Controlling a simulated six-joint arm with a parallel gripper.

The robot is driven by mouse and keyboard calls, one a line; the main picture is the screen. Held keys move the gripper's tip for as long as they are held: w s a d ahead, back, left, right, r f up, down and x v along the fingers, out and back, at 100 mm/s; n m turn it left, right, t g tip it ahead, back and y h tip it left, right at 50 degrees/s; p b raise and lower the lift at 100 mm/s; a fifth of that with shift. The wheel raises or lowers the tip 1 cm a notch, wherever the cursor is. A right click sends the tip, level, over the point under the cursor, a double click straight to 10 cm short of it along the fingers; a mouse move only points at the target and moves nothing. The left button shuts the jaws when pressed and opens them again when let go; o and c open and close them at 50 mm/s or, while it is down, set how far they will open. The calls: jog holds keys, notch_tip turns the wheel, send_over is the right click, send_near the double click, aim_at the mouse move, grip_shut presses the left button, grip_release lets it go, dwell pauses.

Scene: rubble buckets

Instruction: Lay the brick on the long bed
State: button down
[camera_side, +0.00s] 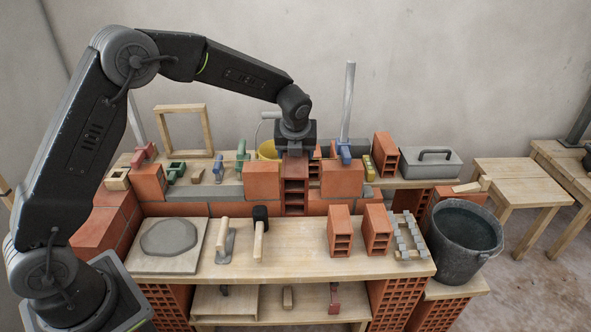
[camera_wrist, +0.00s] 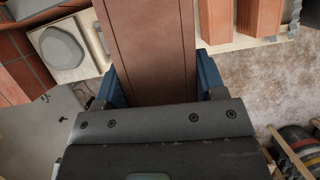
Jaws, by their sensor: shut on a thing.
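My gripper (camera_side: 295,150) is shut on an orange hollow brick (camera_side: 296,196), which hangs below it with its open cells facing the side camera. In the wrist view the brick (camera_wrist: 150,45) sits between the blue finger pads of my gripper (camera_wrist: 162,85). In the side view the brick appears between two bricks on the low wall, a left one (camera_side: 262,181) and a right one (camera_side: 342,179). I cannot tell whether it touches them or the wall. A long grey mortar bed (camera_side: 205,193) lies on the wall top, left of the held brick, between the end brick (camera_side: 148,182) and the left one.
The front bench (camera_side: 290,262) carries a mortar slab (camera_side: 169,237), a trowel (camera_side: 224,240), a mallet (camera_side: 260,232), two loose bricks (camera_side: 339,230) and a grey rack (camera_side: 408,238). A water bucket (camera_side: 464,240) stands right. Clamps, a yellow bucket and an upright pole crowd behind the wall.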

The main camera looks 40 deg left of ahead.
jog(key=shift+w+r, duration=0.1)
jog(key=shift+r, duration=0.8)
jog(key=shift+a+r, duration=0.1)
jog(key=shift+a, duration=0.1)
jog(key=a+n, duration=0.1)
jog(key=n, duration=0.1)
jog(key=shift+a+n+y, duration=0.3)
jog(key=shift+y, duration=0.1)
jog(key=s+a+m+h, duration=0.25)
jog(key=a+m, duration=0.45)
jog(key=a, duration=0.4)
jog(key=s+a+m+h, duration=0.2)
jog(key=s+a+m, duration=0.3)
jog(key=a, duration=0.6)
jog(key=s+a+m+h, duration=0.2)
jog(key=a+m+h, duration=0.1)
jog(key=a+m, duration=0.65)
jog(key=shift+n+y, duration=0.25)
jog(key=shift+n, duration=0.5)
jog(key=shift+a+f, duration=0.35)
jog(key=shift+f, duration=0.5)
jog(key=shift+a+f, duration=0.3)
jog(key=shift+f, duration=0.55)
jog(key=shift+a+f, duration=0.35)
jog(key=shift+f, duration=0.5)
